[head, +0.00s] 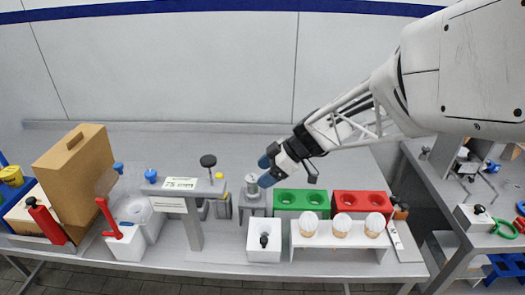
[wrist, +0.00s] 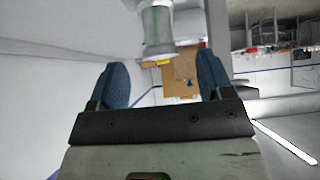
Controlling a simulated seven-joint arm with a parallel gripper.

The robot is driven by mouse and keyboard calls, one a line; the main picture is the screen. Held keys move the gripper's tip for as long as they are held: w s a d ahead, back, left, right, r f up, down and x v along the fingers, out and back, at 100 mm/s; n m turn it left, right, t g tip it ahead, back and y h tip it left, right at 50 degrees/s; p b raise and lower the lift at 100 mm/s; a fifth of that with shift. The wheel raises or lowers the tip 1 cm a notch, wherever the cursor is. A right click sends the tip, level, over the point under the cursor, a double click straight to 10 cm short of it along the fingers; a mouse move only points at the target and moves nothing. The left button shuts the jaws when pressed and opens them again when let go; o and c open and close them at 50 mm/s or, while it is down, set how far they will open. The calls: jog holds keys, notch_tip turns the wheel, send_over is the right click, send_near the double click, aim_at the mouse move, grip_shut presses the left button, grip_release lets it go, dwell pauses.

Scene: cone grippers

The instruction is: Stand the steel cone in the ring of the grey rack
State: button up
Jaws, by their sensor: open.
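The steel cone (head: 251,184) appears as a small silver upright piece on a grey block-like stand (head: 252,204) at the middle of the bench. In the wrist view, a silver round body with a flared rim, which looks like the steel cone (wrist: 157,30), lies ahead of the fingertips, between their lines. My gripper (head: 266,171) is open, with its blue fingertips just right of the cone; it also shows in the wrist view (wrist: 160,80) with nothing between its fingers. A grey T-shaped rack (head: 194,228) with a label stands to the left. I cannot make out its ring.
A green block (head: 301,198) and a red block (head: 362,203) with holes stand right of the cone. In front are a white cube (head: 264,248) and a white stand (head: 340,242) carrying cones. A brown box (head: 75,180) stands left. The wall behind is clear.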

jog(key=shift+v, duration=1.25)
jog(key=s+d+r+m+h, duration=0.1)
jog(key=s+d+r+m, duration=0.1)
jog(key=s+d, duration=0.1)
jog(key=s+d+r+m+h, duration=0.1)
jog(key=s+d+m, duration=0.2)
jog(key=s, duration=0.2)
jog(key=s+d+r+m+t+h, duration=0.1)
jog(key=s+d+r+m+h, duration=0.1)
jog(key=s+d+m, duration=0.1)
jog(key=shift+s+r, duration=0.35)
jog(key=shift+s, duration=0.3)
jog(key=s+d+r+m+t+h, duration=0.1)
jog(key=s+d+m+h, duration=0.4)
jog(key=s+d+m, duration=0.5)
jog(key=shift+s+r+m+t, duration=0.15)
jog(key=shift+s+m+t, duration=0.25)
jog(key=shift+s, duration=1.55)
